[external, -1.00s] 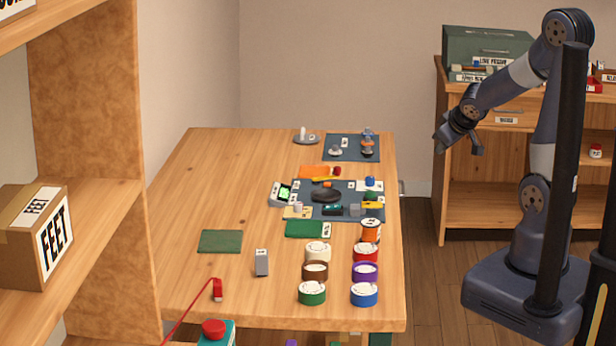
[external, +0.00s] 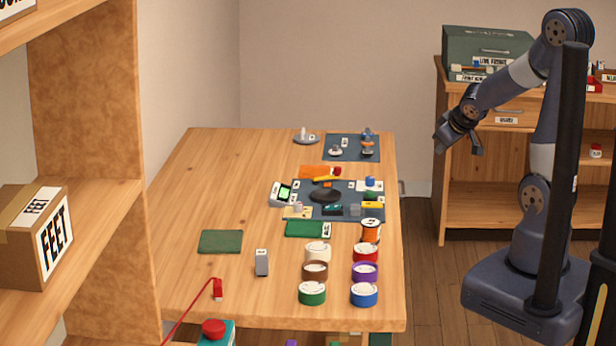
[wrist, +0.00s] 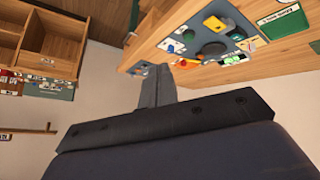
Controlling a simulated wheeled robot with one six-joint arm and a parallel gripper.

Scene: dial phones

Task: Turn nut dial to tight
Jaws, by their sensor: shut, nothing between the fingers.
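My gripper (external: 475,148) is shut and empty. It hangs in the air right of the work table (external: 215,190), well apart from everything on it. In the wrist view its fingers (wrist: 156,88) are together and point towards the table edge. On the table, a dark mat (external: 299,209) carries a black round piece (external: 326,196) and several small coloured parts. I cannot tell which piece is the nut dial, and no "tight" mark is legible.
Several round coloured tins, such as a blue one (external: 363,294), stand at the table's near right. A tall shelf (external: 92,110) is at left. A cabinet with a green toolbox (external: 480,48) stands behind my arm. Floor between table and my base is clear.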

